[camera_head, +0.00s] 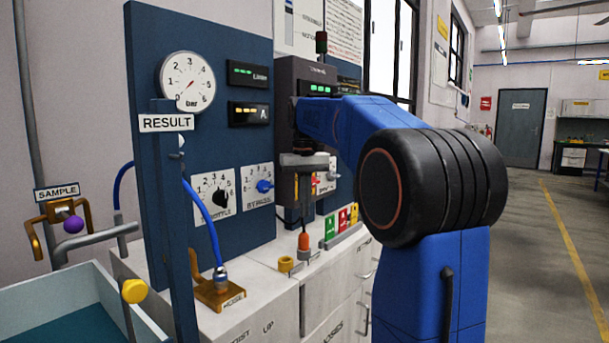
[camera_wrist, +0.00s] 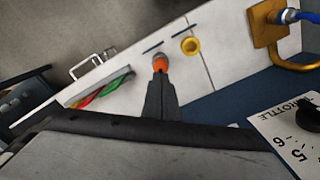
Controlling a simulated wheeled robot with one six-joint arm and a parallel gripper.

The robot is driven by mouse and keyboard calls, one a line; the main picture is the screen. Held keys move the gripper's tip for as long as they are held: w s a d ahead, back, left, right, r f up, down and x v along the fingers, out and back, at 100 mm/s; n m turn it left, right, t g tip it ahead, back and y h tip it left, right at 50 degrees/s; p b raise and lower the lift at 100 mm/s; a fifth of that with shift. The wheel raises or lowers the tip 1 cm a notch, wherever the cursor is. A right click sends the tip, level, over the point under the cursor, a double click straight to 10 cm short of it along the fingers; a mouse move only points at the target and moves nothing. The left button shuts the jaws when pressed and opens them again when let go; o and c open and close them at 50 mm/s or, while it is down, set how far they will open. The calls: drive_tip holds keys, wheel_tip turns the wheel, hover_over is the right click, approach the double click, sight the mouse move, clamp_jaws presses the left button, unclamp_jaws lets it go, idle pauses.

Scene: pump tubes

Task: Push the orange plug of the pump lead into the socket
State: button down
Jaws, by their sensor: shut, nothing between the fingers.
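The orange plug (camera_head: 303,242) is upright at the counter, right of a yellow ring (camera_head: 286,264). In the wrist view the orange plug (camera_wrist: 160,63) shows just beyond my fingertips. My gripper (camera_head: 304,228) points down over the plug with its dark fingers shut together and nothing between them. In the wrist view my gripper (camera_wrist: 161,78) overlaps the near side of the plug. I cannot tell whether the tips touch it. The socket and the plug's seating in it cannot be made out.
The yellow ring also shows in the wrist view (camera_wrist: 190,46). A blue hose ends at an orange bracket (camera_head: 220,291) on the left. The blue panel (camera_head: 232,150) with gauge and dials rises behind.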

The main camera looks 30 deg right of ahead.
wheel_tip(320, 180, up, 16)
drive_tip(key=shift+f, duration=0.25)
drive_tip(key=shift+a, duration=0.1)
idle(0.7)
drive_tip(key=s+a+f+n+t, duration=0.2)
drive_tip(key=s+a+f, duration=0.8)
drive_tip(key=s+f, duration=0.45)
drive_tip(key=s+a+f+t, duration=0.1)
drive_tip(key=s+a+f, duration=0.1)
drive_tip(key=s+f, duration=0.3)
drive_tip(key=s+a+f+n+t, duration=0.1)
drive_tip(key=s+f, duration=0.4)
drive_tip(key=f, duration=0.6)
drive_tip(key=s+a+f, duration=0.2)
drive_tip(key=s+f, duration=0.3)
drive_tip(key=f, duration=0.4)
drive_tip(key=shift+s+a+t, duration=0.3)
drive_tip(key=shift+s+t, duration=0.05)
drive_tip(key=shift+t, duration=0.05)
